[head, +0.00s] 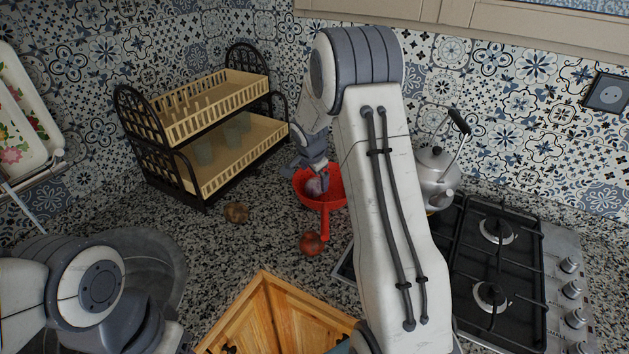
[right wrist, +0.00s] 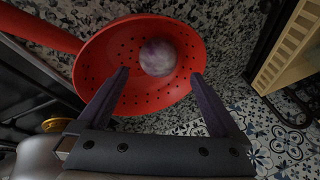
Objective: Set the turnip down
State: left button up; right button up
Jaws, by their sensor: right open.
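The turnip (head: 315,186), pale with purple patches, rests inside the red colander (head: 325,205) on the counter. In the right wrist view the turnip (right wrist: 157,57) lies in the bowl of the perforated colander (right wrist: 100,65). My right gripper (head: 306,171) is at the colander, just beside the turnip. In the right wrist view my right gripper (right wrist: 160,75) is open, its two fingers apart on either side with the turnip between and beyond them, not touching it. My left arm shows at the lower left of the head view, but its gripper fingers are not visible.
A brown round vegetable (head: 236,212) and a red-orange one (head: 311,243) lie on the speckled counter. A two-tier dish rack (head: 205,125) stands at the back left. A kettle (head: 436,170) and a gas hob (head: 490,260) are at the right. A sink (head: 150,265) is at the left.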

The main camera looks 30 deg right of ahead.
pick_arm(q)
jog(key=shift+f+b, duration=0.45)
jog(key=shift+f, duration=0.2)
pick_arm(e)
jog(key=v, duration=0.8)
jog(key=shift+a, duration=0.2)
jog(key=s+a+r+n+g+y, duration=0.1)
jog(key=s+a+n, duration=0.4)
jog(key=a, duration=0.4)
jog(key=s+a+r+n+y, duration=0.1)
jog(key=s+a+n, duration=0.4)
jog(key=a, duration=0.5)
jog(key=s+a+n+g, duration=0.1)
jog(key=s+a+n, duration=0.2)
jog(key=s, duration=0.5)
jog(key=s+a+f+n+g+y, duration=0.1)
jog(key=s+a+n, duration=0.2)
jog(key=s+n, duration=0.3)
jog(key=s+a+n+g+y, duration=0.1)
jog(key=s+a+n, duration=0.2)
jog(key=s, duration=0.7)
jog(key=shift+a+f+n, duration=0.25)
jog(key=shift+n, duration=0.65)
jog(key=shift+w, duration=0.1)
